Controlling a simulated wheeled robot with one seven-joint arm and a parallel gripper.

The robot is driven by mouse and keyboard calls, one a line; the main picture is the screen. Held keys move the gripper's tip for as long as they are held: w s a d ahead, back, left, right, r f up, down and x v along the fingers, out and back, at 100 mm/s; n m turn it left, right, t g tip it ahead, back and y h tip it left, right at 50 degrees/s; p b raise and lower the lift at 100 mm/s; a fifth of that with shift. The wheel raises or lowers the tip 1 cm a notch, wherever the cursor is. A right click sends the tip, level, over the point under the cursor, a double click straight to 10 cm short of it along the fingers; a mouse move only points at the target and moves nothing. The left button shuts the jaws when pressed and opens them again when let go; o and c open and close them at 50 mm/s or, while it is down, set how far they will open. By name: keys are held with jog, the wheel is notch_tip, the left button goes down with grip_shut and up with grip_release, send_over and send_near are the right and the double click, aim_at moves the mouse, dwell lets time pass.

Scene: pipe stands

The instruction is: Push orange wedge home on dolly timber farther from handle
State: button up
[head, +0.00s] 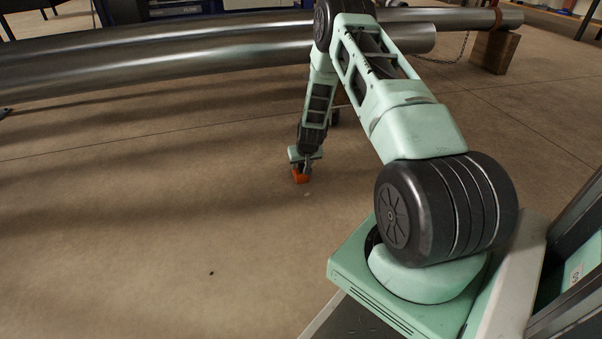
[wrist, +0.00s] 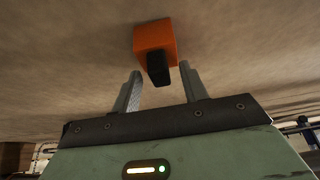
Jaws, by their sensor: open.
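The orange wedge (head: 300,177) appears to rest on the bare concrete floor, directly below my gripper (head: 304,166) in the head view. In the wrist view the wedge (wrist: 155,38) lies just beyond the fingertips, and its black tab (wrist: 158,68) reaches back between them. My gripper (wrist: 160,70) is open, with a visible gap on both sides of the tab. The arm hides part of the area behind it, where a small dark wheel-like part shows. I cannot make out the dolly, its timbers or its handle.
Long steel pipes (head: 200,55) run across the back, beyond the gripper. A wooden block (head: 493,50) stands under a pipe at the back right, with a chain (head: 450,60) hanging nearby. The floor (head: 130,220) to the left and front is clear.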

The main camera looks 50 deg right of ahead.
grip_shut()
jog(key=shift+r, duration=0.15)
jog(key=shift+r+p, duration=2.6)
jog(key=shift+r, duration=0.3)
